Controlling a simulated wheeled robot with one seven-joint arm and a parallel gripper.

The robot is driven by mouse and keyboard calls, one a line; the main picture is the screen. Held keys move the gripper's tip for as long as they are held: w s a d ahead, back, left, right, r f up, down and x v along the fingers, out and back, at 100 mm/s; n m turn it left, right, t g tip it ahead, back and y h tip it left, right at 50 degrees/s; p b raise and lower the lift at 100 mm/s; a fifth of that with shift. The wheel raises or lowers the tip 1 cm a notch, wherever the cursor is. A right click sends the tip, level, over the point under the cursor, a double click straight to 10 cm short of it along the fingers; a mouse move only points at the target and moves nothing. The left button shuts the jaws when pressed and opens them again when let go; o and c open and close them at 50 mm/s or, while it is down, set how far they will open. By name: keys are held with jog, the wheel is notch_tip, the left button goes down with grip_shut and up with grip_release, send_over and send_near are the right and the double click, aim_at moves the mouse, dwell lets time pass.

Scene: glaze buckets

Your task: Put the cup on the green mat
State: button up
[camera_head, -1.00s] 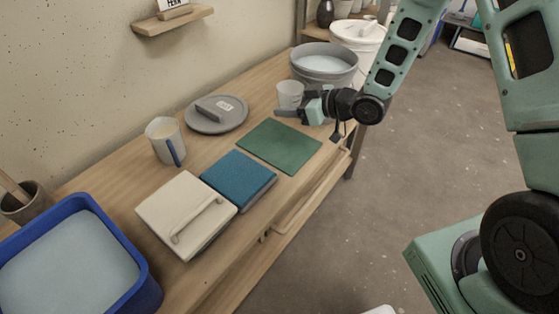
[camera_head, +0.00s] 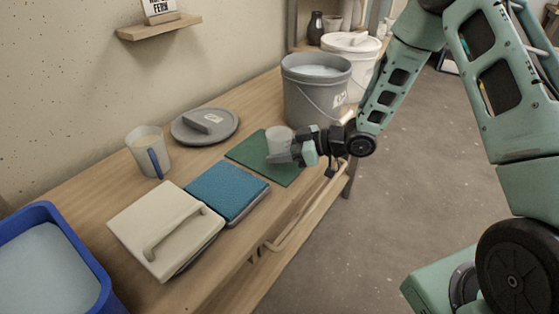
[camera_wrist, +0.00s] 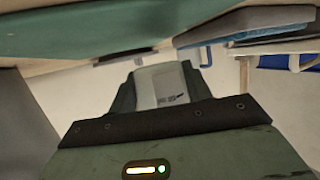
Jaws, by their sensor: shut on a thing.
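A pale, whitish cup (camera_head: 279,140) is held between the fingers of my gripper (camera_head: 290,153). It looks upright and appears over the right part of the green mat (camera_head: 248,154) in the head view. I cannot tell whether its base touches the mat. In the wrist view, the cup (camera_wrist: 160,84) sits between the two dark fingers, and the green mat (camera_wrist: 100,30) spans the top left. The fingers hide part of the cup.
A blue sponge-like block (camera_head: 228,188) and a cream lidded box (camera_head: 165,230) lie in front of the mat. A jug with a blue handle (camera_head: 146,148), a grey lid (camera_head: 190,133) and a grey bucket (camera_head: 305,100) stand around it. A blue tub (camera_head: 92,270) is at lower left.

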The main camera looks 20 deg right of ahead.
jog(key=shift+f, duration=1.5)
jog(key=shift+f+b, duration=0.2)
jog(key=shift+b, duration=0.15)
jog(key=o, duration=1.4)
jog(key=shift+r, duration=0.15)
